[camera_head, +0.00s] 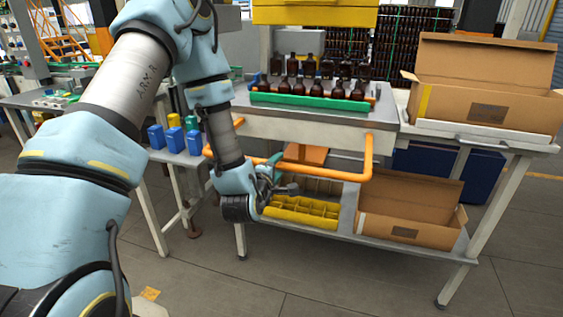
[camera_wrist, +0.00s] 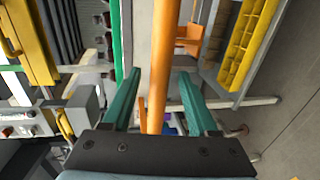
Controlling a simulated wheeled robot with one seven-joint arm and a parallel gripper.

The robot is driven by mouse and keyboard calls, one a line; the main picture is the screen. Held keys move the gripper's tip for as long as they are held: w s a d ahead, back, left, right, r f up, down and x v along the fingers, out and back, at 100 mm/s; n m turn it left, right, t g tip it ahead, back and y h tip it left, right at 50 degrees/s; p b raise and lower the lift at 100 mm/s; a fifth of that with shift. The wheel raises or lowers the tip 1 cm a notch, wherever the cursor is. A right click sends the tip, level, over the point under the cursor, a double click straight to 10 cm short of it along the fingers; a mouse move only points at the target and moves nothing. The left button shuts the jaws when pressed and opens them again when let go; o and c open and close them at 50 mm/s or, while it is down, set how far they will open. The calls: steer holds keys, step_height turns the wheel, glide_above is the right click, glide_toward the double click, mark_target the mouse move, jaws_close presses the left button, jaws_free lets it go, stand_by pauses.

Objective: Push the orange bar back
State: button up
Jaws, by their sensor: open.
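The orange bar (camera_head: 368,156) is a U-shaped rail that sticks out in front of the workbench in the head view. Its long front part runs across below the bench top's front edge. In the wrist view the orange bar (camera_wrist: 161,45) runs up the picture between the two green fingers of my gripper (camera_wrist: 160,75). The fingers are apart, one on each side of the bar; I cannot tell whether either touches it. In the head view my gripper (camera_head: 277,184) is at the left part of the bar, and my wrist hides some of it.
Brown bottles (camera_head: 312,88) stand in rows with a green strip (camera_head: 309,102) on the bench. Yellow divided crates (camera_head: 302,212) and an open cardboard box (camera_head: 411,212) sit on the lower shelf. Another open box (camera_head: 485,102) stands at the right. Blue and yellow bins (camera_head: 175,140) are left.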

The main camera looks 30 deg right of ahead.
steer(key=p+x, duration=0.1)
steer(key=x, duration=0.3)
steer(key=shift+w+d, duration=0.1)
steer(key=shift+d, duration=0.05)
steer(key=shift+f, duration=0.1)
jaws_close()
stand_by(1.3)
